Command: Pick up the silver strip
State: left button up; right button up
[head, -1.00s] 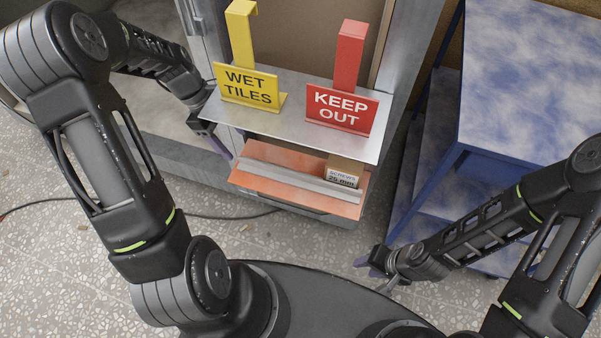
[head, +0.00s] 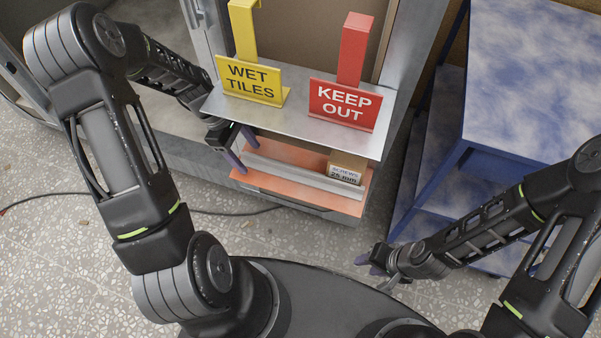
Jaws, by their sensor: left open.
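The silver strip (head: 300,180) is a long, thin grey bar lying across the copper-coloured lower shelf (head: 275,188), below the metal upper shelf. My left gripper (head: 242,149) is open at the left end of the strip, with its purple fingers near that end. I cannot tell whether they touch it. Part of the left gripper is hidden under the upper shelf's edge. My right gripper (head: 372,263) is low at the right, over the floor, away from the strip. Its jaw opening is too small to make out.
The upper shelf (head: 290,120) overhangs the strip and bears a yellow "WET TILES" sign (head: 250,82) and a red "KEEP OUT" sign (head: 342,102). A screws box (head: 346,168) stands behind the strip's right part. A blue table (head: 540,80) stands at the right. Speckled floor lies in front.

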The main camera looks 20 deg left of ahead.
pick_arm(q)
jog(key=shift+f, duration=0.1)
jog(key=shift+c, duration=0.3)
grip_shut()
dwell(0.8)
jog(key=shift+d, duration=0.1)
